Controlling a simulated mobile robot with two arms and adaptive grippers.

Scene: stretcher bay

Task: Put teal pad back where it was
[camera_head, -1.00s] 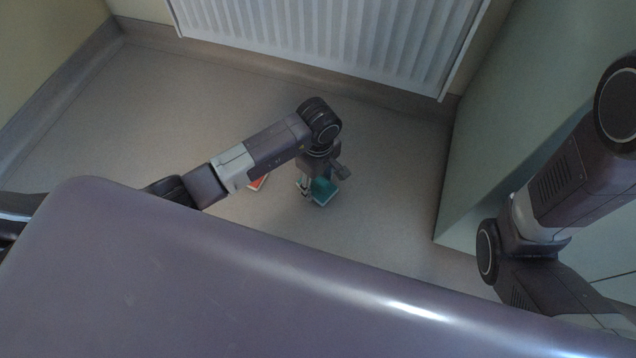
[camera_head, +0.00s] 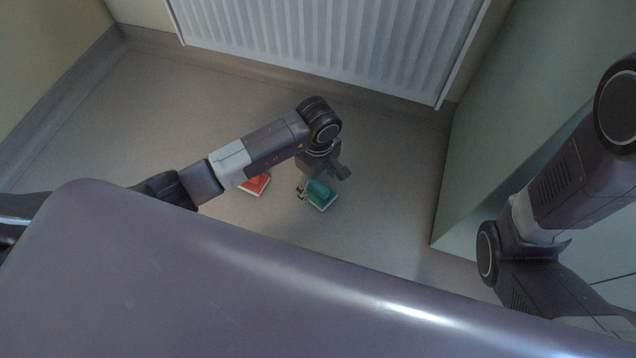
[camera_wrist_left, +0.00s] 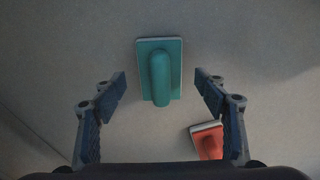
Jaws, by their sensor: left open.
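The teal pad (camera_head: 322,195) lies on the floor, with a raised rounded handle on top. In the left wrist view the teal pad (camera_wrist_left: 158,72) is ahead of and between the open fingers, touching neither. My left gripper (camera_head: 312,188) is open and empty, close to the pad in the head view. In the left wrist view the left gripper (camera_wrist_left: 160,97) has a finger on each side of the pad's lower half. My right arm shows at the right of the head view, but its gripper is out of sight.
A red pad (camera_head: 257,184) lies on the floor left of the teal one, partly behind my left arm; it also shows in the left wrist view (camera_wrist_left: 209,141). A white radiator (camera_head: 330,40) is on the back wall. A pale green panel (camera_head: 520,130) stands at right.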

